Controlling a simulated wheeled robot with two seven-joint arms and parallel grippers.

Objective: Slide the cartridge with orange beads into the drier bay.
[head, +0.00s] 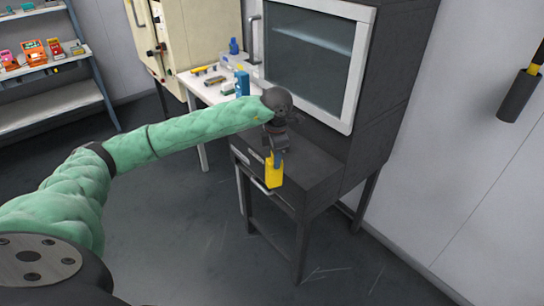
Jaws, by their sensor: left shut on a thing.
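My left gripper (277,152) reaches in at the front of the dark cabinet. It is shut on a yellow block-like piece (273,174), which I take to be the cartridge; it hangs below the fingers. No beads can be made out at this size. The piece is at the front face of the cabinet's lower part (310,180); whether it touches the face I cannot tell. A light-edged slot (240,155) shows on that face, left of the yellow piece; I cannot tell if it is the drier bay. My right gripper is not in view.
A glass-doored chamber (312,60) rises above the dark ledge. A white table (208,92) with small blue and yellow items stands to the left. A cream cabinet (200,35) and a shelf (45,65) stand behind. The floor in front is clear.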

